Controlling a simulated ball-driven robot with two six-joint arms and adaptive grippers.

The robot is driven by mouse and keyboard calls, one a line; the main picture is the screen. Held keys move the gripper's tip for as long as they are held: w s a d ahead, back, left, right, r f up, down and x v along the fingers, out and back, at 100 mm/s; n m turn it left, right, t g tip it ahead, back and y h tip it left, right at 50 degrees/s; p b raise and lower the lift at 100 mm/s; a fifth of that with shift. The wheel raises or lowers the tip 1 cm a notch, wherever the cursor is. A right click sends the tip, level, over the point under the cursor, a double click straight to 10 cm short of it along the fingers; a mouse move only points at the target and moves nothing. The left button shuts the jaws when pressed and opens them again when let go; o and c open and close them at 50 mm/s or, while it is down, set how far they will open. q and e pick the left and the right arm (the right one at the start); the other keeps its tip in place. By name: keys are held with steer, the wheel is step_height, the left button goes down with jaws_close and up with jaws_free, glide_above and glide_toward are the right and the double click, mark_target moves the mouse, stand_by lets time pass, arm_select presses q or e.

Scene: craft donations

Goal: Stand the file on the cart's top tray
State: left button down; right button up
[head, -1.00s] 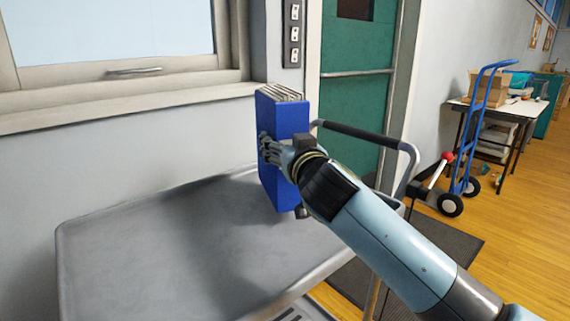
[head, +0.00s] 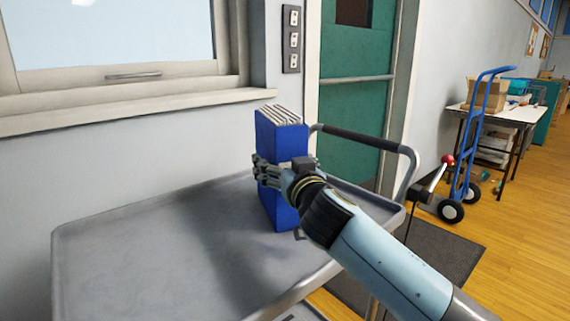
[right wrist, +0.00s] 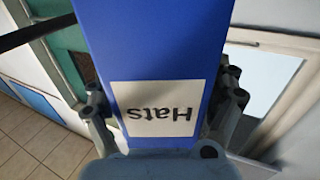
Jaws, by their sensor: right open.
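The blue file (head: 282,138) stands upright at the right part of the cart's grey top tray (head: 140,265), its base appearing to rest on the surface. Pale sheets or dividers show along its top. In the right wrist view the file (right wrist: 150,45) fills the middle and bears a white label reading "Hats", seen upside down. My right gripper (head: 274,174) is open around the file, with one finger on each side of it. In the right wrist view small gaps seem to show beside the fingers. My left gripper is not in view.
The cart's dark push handle (head: 360,138) rises behind the file at the tray's right end. A wall with a window sill (head: 130,108) runs along the back. The tray's left and middle are bare. A blue hand truck (head: 470,150) stands farther right.

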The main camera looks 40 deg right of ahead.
steer(key=b+v, duration=0.1)
steer(key=v, duration=1.1)
